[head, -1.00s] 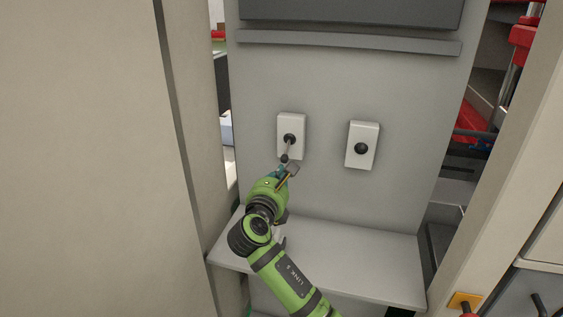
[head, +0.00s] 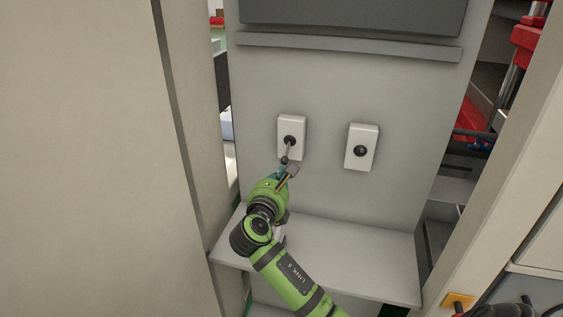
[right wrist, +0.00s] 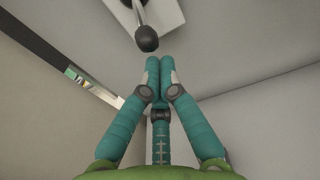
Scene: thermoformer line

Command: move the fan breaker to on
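Two white switch boxes are on the grey panel, a left one (head: 298,124) and a right one (head: 369,134). No label is readable, so I cannot tell which is the fan breaker. The left box has a thin lever hanging down and outward, ending in a dark knob (head: 284,160). On the right box only a dark round knob (head: 361,151) shows, seen end-on. My right gripper (head: 289,171) is just below the left box's knob. In the right wrist view its teal fingers (right wrist: 158,68) are together and empty, close to the black knob (right wrist: 147,39). My left gripper is not in view.
A grey shelf (head: 330,262) juts out below the boxes. A dark ledge (head: 350,46) crosses the panel above them. A large beige wall (head: 80,150) stands close on the left, and a beige post (head: 500,190) on the right. The panel around the boxes is clear.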

